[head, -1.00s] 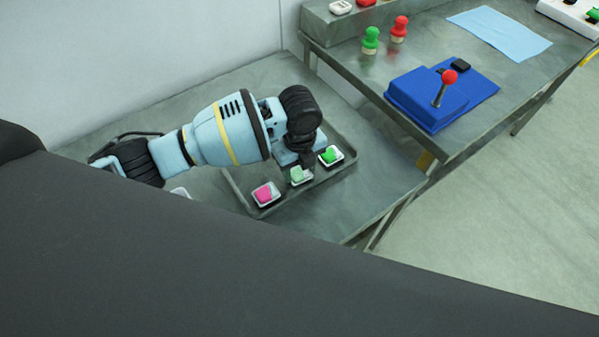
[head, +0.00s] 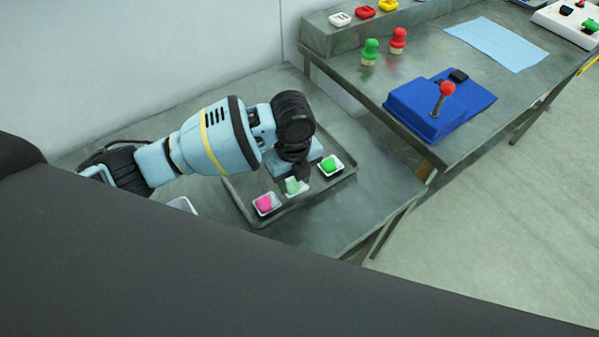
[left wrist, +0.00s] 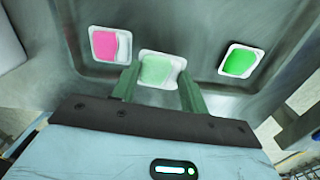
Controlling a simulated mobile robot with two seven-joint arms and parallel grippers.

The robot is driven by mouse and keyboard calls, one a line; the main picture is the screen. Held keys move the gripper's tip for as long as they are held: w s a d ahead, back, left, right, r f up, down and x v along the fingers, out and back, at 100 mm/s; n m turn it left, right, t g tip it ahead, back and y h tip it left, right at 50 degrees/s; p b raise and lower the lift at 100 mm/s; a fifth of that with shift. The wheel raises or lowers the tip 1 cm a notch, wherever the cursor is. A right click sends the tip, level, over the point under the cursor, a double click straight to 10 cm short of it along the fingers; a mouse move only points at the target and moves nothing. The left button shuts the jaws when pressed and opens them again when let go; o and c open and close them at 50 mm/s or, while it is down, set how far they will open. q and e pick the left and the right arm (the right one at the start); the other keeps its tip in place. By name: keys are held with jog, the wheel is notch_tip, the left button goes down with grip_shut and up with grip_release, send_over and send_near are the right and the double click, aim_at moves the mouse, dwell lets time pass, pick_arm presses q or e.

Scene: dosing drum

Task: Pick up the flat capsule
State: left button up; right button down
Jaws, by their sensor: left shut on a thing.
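A pale green capsule (head: 291,185) is at the middle of three small white dishes in a shallow tray (head: 237,205). My left gripper (head: 302,177) is over that middle dish (head: 300,191), pointing down. In the left wrist view its two fingers stand on either side of the pale green capsule (left wrist: 155,70), shut on it. The capsule seems slightly raised above its dish, though the gap is hard to judge. A pink capsule (head: 264,202) and a bright green capsule (head: 330,165) sit in the dishes to either side. My right gripper is not in view.
The tray lies on a grey metal table (head: 350,215). A second table at the right bears a blue box with a red-knobbed lever (head: 445,95), a green stamp-like peg (head: 371,50), a red one (head: 398,38) and a light blue sheet (head: 497,44).

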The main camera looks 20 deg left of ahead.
pick_arm(q)
jog(key=s, duration=0.4)
jog(key=s+a+r, duration=0.1)
jog(key=s, duration=0.3)
jog(key=s+a, duration=0.1)
jog(key=s, duration=0.3)
jog(key=shift+s+a+r+p, duration=0.1)
jog(key=shift+s+r+p, duration=0.05)
jog(key=shift+s+p, duration=0.25)
jog(key=r+n, duration=0.1)
jog(key=n, duration=0.1)
jog(key=w+a+r+n, duration=0.1)
jog(key=n, duration=0.2)
jog(key=w+n, duration=0.1)
jog(key=n, duration=0.1)
jog(key=shift+w+a+r, duration=0.2)
jog(key=shift+a+r, duration=0.1)
jog(key=shift+r, duration=0.1)
jog(key=w+a+r+n, duration=0.2)
jog(key=r+n, duration=0.2)
jog(key=n, duration=0.5)
jog(key=w+a+r+n, duration=0.1)
jog(key=r+n, duration=0.3)
jog(key=n, duration=0.6)
jog(key=shift+w+a+n, duration=0.3)
jog(key=shift+w+a, duration=0.05)
jog(key=shift+w, duration=0.25)
